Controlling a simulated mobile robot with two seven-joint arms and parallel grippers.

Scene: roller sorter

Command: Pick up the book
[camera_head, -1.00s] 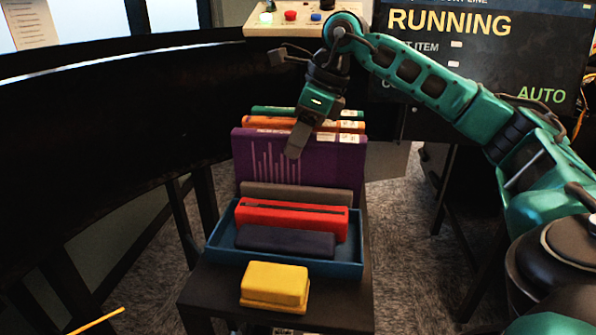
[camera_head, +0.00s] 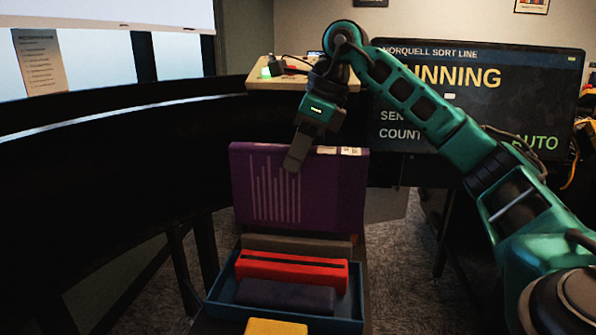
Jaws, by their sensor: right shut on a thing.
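The book (camera_head: 330,195) is purple with pale vertical lines and small white labels at its top edge. It is upright, just behind and above the blue tray (camera_head: 219,285). My right gripper (camera_head: 293,160) comes down from above and is shut on the book's top edge. The far finger is hidden behind the book. My left gripper is out of view.
The blue tray holds a grey block (camera_head: 300,245), a red block (camera_head: 320,272) and a dark block (camera_head: 290,296). A yellow block (camera_head: 276,327) is in front. A dark curved barrier (camera_head: 100,190) runs along the left. A control box (camera_head: 330,87) and a large screen (camera_head: 480,105) stand behind.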

